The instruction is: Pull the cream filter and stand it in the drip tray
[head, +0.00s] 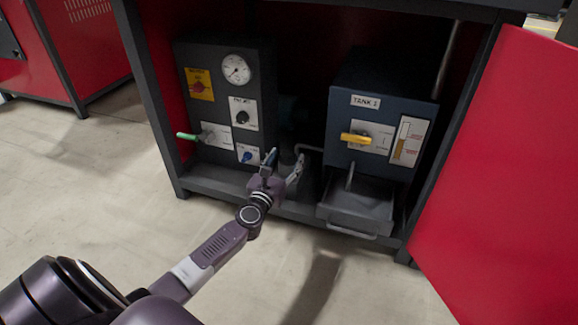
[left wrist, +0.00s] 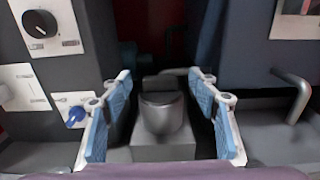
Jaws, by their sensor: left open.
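I cannot make out a cream-coloured filter in either view. My left gripper (head: 284,162) is open inside the cabinet's low front opening, between the two dark units. In the left wrist view its blue-padded fingers (left wrist: 161,84) stand apart on both sides of a grey rounded cup-like part (left wrist: 162,116) on a grey block. The fingers do not appear to touch that part. The drip tray (head: 372,210) is a grey shallow tray pulled out below the tank unit, right of the gripper, with a bar handle in front. My right gripper is out of view.
The left panel (head: 190,128) carries a gauge, a dark knob, a green-handled lever and a blue valve (left wrist: 76,117) close to my left finger. The tank unit (head: 345,120) has a yellow handle. A bent grey pipe (left wrist: 296,98) rises at right. A red door (head: 500,180) stands open.

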